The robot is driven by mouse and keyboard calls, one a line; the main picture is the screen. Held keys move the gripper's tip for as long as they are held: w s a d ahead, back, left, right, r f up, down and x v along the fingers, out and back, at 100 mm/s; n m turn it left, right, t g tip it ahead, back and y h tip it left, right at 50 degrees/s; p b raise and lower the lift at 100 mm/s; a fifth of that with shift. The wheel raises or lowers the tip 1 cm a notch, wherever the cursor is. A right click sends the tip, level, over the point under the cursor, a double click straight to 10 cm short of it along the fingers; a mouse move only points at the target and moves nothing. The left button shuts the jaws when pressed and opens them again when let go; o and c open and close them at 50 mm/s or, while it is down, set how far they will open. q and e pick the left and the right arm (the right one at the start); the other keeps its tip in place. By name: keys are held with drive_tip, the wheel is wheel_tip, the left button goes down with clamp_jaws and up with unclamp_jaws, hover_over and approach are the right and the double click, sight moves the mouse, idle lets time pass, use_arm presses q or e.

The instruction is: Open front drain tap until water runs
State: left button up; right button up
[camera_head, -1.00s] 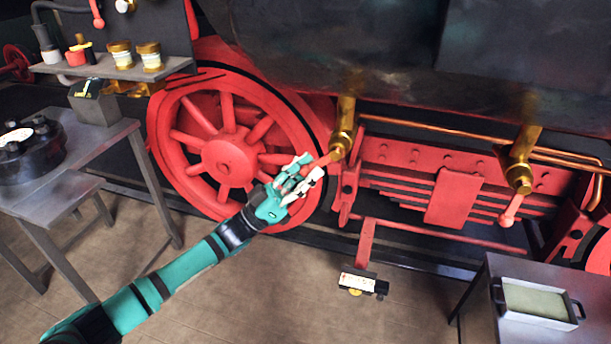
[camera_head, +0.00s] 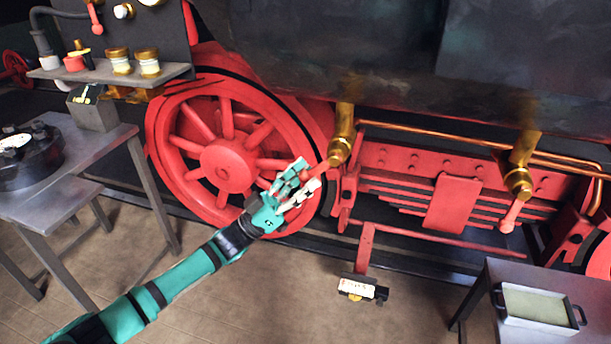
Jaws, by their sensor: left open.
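Two brass drain taps hang below the dark boiler side. The left tap (camera_head: 342,140) has a red handle (camera_head: 321,167) that points left and down. The right tap (camera_head: 518,170) has a red handle (camera_head: 510,215) that hangs down. My left gripper (camera_head: 308,175) is open at the left tap's handle, with its fingertips on either side of the handle's end. I cannot tell whether they touch it. No running water shows at either tap. My right gripper is not in view.
A red spoked wheel (camera_head: 228,165) stands behind my left arm. A steel table (camera_head: 85,155) is at the left, below a shelf (camera_head: 110,73) with jars. A small table at the lower right holds a tray (camera_head: 575,325). The floor between is mostly clear.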

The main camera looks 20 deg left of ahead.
use_arm(q)
drive_tip(key=v, duration=1.1)
drive_tip(key=shift+a, duration=0.2)
idle(0.8)
